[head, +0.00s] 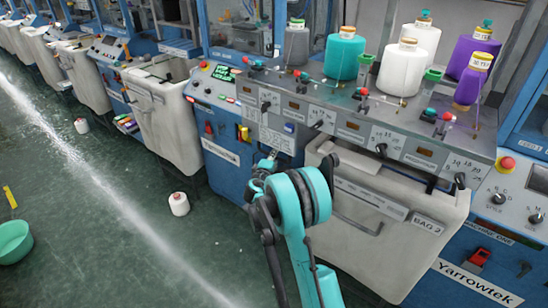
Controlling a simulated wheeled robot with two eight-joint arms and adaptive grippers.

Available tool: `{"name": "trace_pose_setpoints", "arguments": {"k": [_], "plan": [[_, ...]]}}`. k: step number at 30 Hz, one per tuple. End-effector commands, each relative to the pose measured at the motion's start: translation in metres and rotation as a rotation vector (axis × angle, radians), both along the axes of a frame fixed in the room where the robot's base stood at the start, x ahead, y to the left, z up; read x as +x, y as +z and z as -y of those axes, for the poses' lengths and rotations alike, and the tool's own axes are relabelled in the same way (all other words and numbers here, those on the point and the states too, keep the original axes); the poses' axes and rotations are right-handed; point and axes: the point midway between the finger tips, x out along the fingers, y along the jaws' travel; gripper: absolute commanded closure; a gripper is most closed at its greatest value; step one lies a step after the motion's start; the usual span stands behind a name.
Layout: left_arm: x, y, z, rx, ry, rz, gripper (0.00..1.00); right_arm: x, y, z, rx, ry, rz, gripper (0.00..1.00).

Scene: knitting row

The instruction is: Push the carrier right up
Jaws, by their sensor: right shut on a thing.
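My right gripper (268,162) is in front of the blue machine's front panel, just left of the bin marked BAG 2. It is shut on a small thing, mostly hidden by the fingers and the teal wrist. I cannot tell whether that thing is the carrier. Along the grey machine top stand several black-knobbed levers, one (265,105) above my gripper and another (318,124) to its right, beside printed scales. My left gripper is not in view.
The grey bin BAG 2 (425,243) stands right of my arm. Yarn cones, including a teal one (342,58), stand on the machine top. The aisle at left is mostly clear.

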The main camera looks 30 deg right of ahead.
Motion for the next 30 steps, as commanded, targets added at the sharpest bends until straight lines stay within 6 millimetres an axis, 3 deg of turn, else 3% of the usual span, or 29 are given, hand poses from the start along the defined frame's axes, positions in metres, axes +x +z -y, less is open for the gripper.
{"name": "trace_pose_setpoints", "arguments": {"k": [8, 30], "plan": [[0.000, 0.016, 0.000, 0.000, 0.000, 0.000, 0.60, 0.001, 0.027, 0.000, -0.004, 0.001, 0.000, 1.00], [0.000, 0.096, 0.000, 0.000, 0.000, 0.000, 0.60, 0.001, 0.166, 0.000, -0.004, 0.003, 0.001, 1.00]]}}
